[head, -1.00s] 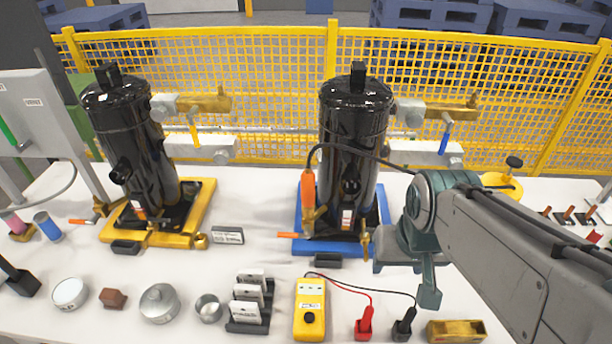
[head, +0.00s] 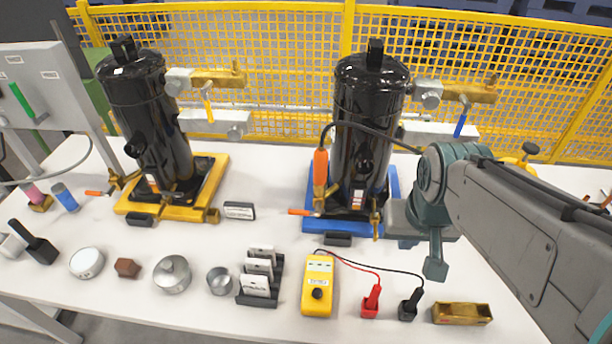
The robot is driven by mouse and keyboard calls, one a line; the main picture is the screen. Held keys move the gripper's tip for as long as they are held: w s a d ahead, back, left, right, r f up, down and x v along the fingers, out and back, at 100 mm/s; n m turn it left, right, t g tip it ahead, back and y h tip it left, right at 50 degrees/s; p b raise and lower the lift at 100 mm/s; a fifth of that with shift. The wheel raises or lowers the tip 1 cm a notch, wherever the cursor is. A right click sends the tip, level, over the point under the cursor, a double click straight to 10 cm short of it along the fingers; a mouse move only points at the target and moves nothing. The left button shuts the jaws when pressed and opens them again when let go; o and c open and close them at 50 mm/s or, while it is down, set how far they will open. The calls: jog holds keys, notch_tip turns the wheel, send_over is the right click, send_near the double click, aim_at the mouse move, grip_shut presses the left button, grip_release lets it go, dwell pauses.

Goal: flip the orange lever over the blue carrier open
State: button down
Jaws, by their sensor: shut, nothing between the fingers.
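The blue carrier (head: 393,187) lies on the white table under the right-hand black compressor (head: 368,110). An orange lever (head: 302,212) sticks out level to the left from the carrier's front left, beside a brass fitting. An upright orange handle (head: 320,168) with a black cable stands just behind it, against the compressor's left side. My gripper (head: 435,266) is right of the blue carrier, at the end of my teal wrist, shut and empty. It is apart from the orange lever, with the compressor's front between them. Part of the gripper is hidden by my wrist.
A yellow carrier (head: 222,172) with a second compressor (head: 150,110) is at left, with its own orange lever (head: 97,193). A yellow meter (head: 319,285), red clamp (head: 371,300), black clamp (head: 410,303) and brass tray (head: 462,314) line the front edge. A yellow fence (head: 270,60) stands behind.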

jog(key=w+a+f+g+p, duration=0.2)
jog(key=w+a+p, duration=0.6)
jog(key=w+a, duration=1.2)
notch_tip(320, 180, down, 2)
jog(key=shift+a+f+p, duration=0.2)
jog(key=shift+a+p, duration=0.05)
jog(key=shift+p, duration=0.15)
jog(key=shift+w, duration=0.1)
notch_tip(320, 180, down, 10)
jog(key=p, duration=0.2)
jog(key=shift+w, duration=0.2)
jog(key=shift+d, duration=0.1)
